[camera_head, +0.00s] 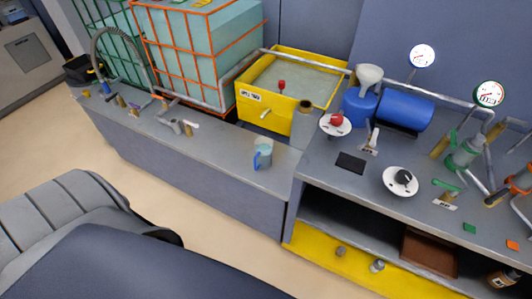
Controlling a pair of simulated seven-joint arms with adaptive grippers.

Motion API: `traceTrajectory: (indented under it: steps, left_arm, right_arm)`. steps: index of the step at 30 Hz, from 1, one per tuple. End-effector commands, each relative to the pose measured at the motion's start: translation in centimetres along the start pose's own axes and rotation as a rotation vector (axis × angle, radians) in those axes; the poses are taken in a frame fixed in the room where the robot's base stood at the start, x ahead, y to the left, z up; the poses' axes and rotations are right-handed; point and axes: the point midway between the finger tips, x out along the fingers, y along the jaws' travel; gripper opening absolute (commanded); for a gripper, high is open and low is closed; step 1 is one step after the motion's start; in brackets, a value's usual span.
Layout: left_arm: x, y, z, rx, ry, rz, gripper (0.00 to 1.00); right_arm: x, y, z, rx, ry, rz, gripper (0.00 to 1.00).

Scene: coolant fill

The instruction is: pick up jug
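A small grey-green jug (264,155) with a blue handle stands upright on the grey counter, left of the gap where the taller bench begins. Its handle side faces toward the front left. Nothing touches it. Neither of my grippers is in the picture, so their state and position do not show.
A yellow tank (262,108) stands behind the jug, with a pipe along its rim. A caged tank (195,55) is at the back left. The counter around the jug is clear.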

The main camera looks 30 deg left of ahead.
Motion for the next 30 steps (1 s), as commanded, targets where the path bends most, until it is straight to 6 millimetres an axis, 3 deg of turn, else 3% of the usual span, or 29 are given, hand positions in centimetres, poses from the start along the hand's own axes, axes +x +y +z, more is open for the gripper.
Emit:
traceTrajectory:
  steps: [14,15,27,30]
  left_arm:
    - [0.0,0.01,0.06,0.0,-0.001,0.0,0.39]
    - [0.0,0.01,0.06,0.0,-0.001,0.0,0.46]
    - [0.0,0.0,0.07,0.0,-0.001,0.0,0.93]
    - [-0.01,0.0,0.07,0.0,-0.001,0.0,0.97]
  right_arm:
    - [0.0,-0.08,-0.07,0.0,0.001,-0.001,0.44]
    - [0.01,-0.12,-0.09,0.001,0.001,-0.001,0.44]
    - [0.01,-0.59,-0.27,0.003,0.003,-0.006,0.44]
    - [0.01,-0.57,-0.27,0.003,0.003,-0.005,0.44]
